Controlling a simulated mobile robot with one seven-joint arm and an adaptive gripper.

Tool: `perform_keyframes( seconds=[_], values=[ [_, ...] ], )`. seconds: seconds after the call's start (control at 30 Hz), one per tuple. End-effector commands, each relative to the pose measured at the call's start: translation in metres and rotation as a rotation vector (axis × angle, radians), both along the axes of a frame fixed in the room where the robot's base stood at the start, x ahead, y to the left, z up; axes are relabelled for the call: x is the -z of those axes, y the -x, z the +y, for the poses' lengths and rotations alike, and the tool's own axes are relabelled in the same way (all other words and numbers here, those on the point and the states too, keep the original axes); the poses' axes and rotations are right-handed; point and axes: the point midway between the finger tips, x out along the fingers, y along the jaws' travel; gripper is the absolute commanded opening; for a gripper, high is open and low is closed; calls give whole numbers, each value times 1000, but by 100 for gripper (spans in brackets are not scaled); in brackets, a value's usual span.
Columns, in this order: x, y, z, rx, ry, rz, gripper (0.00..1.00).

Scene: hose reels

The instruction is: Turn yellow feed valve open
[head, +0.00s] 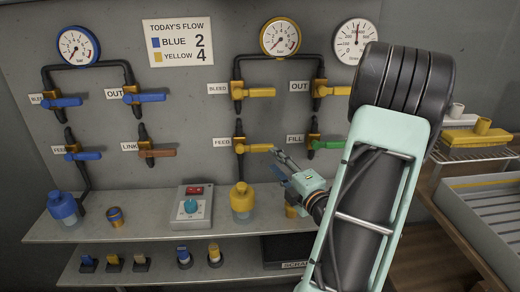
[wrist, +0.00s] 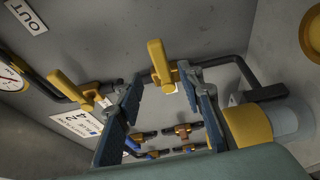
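The yellow feed valve (head: 256,148) is on the grey wall panel, beside the FEED label (head: 222,142). Its handle lies horizontal, across the vertical pipe, and points right. My gripper (head: 279,156) is just right of the handle's free end. In the wrist view, the yellow handle that appears to be the feed valve's (wrist: 160,63) stands beyond the fingers, between them in the picture. My gripper (wrist: 162,108) is open there, with nothing held. I cannot tell whether a finger touches the handle.
The yellow bleed valve (head: 252,92) is above, and the green-handled FILL valve (head: 326,144) is to the right. A yellow-topped bottle (head: 242,198) and a control box (head: 191,207) stand on the shelf (head: 130,228) below. A rack of trays (head: 475,138) is at the right.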

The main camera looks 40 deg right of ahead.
Motion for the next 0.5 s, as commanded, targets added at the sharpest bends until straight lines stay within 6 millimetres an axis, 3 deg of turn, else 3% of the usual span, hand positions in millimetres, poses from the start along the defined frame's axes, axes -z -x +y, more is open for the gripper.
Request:
perform_keyframes(
  seconds=[0.3, 0.5],
  values=[
    [-1, -61, -8, -2, -1, -1, 35],
    [0, -83, -13, 0, -1, 1, 35]
  ],
)
